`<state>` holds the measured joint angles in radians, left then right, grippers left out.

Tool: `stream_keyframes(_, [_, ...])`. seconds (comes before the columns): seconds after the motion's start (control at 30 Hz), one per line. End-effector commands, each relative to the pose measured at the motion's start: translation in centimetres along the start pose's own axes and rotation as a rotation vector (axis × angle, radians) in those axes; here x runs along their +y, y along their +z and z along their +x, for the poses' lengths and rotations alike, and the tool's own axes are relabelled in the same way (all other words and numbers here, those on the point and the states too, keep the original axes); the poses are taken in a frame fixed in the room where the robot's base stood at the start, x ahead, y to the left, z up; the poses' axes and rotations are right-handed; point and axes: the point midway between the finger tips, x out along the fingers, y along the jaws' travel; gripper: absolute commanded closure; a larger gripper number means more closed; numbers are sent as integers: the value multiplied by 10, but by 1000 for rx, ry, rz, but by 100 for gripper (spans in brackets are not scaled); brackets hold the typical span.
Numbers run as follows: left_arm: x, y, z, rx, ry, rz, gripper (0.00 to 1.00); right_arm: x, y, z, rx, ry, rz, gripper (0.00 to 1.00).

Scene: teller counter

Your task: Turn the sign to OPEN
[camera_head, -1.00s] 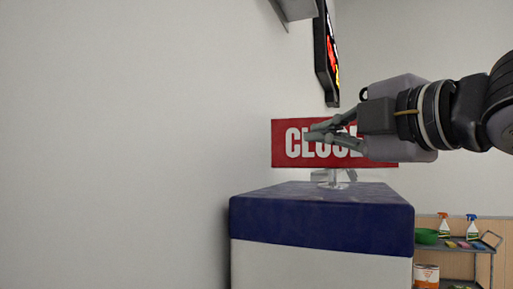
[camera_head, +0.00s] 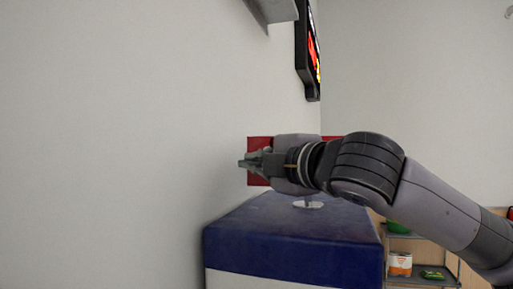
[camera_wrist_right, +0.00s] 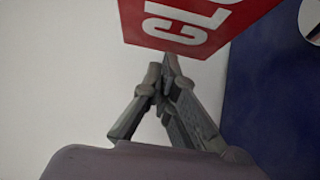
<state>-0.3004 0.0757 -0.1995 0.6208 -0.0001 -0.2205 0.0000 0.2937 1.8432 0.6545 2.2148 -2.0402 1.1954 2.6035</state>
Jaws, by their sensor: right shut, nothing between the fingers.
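The red sign (camera_head: 259,179) stands on a small clear stand on the blue counter top (camera_head: 290,222). My right gripper and arm hide most of it in the head view. In the right wrist view the sign (camera_wrist_right: 215,45) shows white letters "CLO" of its CLOSED face. My right gripper (camera_head: 243,163) is shut and empty, in front of the sign's left end in the head view. In the right wrist view its fingertips (camera_wrist_right: 163,65) meet just below the sign's edge; I cannot tell whether they touch it. My left gripper is not in view.
A white wall (camera_head: 110,150) runs close along the left. A dark lit display (camera_head: 310,55) hangs above.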

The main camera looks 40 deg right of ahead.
Motion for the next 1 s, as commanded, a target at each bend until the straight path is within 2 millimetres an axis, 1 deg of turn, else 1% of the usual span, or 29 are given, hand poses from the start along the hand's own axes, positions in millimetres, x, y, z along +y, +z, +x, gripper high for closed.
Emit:
stream_keyframes(0.07, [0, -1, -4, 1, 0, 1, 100, 0, 3, 3, 1, -1, 1, 100])
stream_keyframes(0.47, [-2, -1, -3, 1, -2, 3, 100, -1, 5, 5, -1, -1, -1, 100])
stream_keyframes(0.7, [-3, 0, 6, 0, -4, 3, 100, -3, 6, 9, -2, -1, -1, 100])
stream_keyframes(1.0, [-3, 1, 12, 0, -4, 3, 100, -3, 8, 13, -1, -2, -1, 100])
